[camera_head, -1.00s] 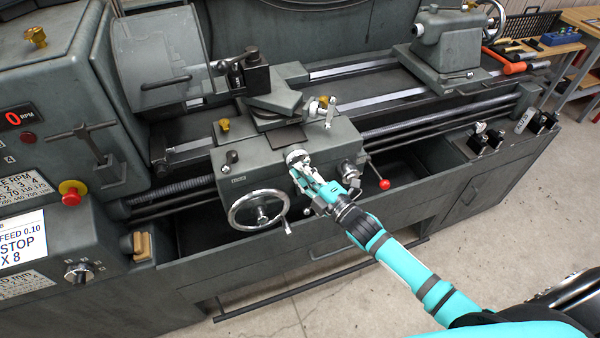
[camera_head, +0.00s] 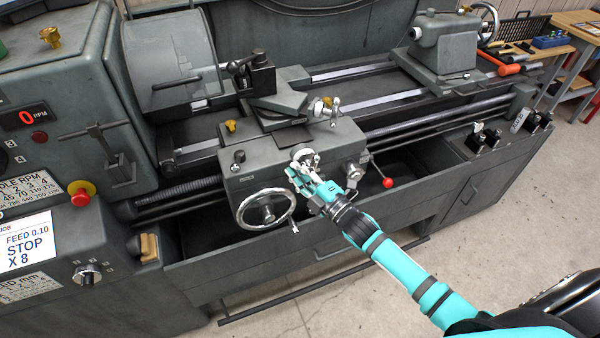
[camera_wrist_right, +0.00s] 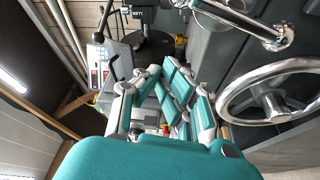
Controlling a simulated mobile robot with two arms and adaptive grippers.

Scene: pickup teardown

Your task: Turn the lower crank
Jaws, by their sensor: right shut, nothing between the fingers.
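The lower crank (camera_head: 303,155) is a chrome crank on the front face of the lathe carriage, partly hidden by my right gripper in the head view. In the right wrist view its chrome arm and rounded end (camera_wrist_right: 285,36) show at the upper right. My right gripper (camera_head: 299,174) is at the carriage front, just below the crank's round hub. Its fingers (camera_wrist_right: 170,98) are shut with nothing between them. I cannot tell whether they touch the crank. A smaller upper crank (camera_head: 333,112) sits above, on the slide. My left gripper is not in view.
A large chrome handwheel (camera_head: 266,208) with a small handle is just left of my right gripper. A red-knobbed lever (camera_head: 387,182) projects to the right. The tailstock (camera_head: 443,45) stands at the back right. Open floor (camera_head: 480,240) lies in front.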

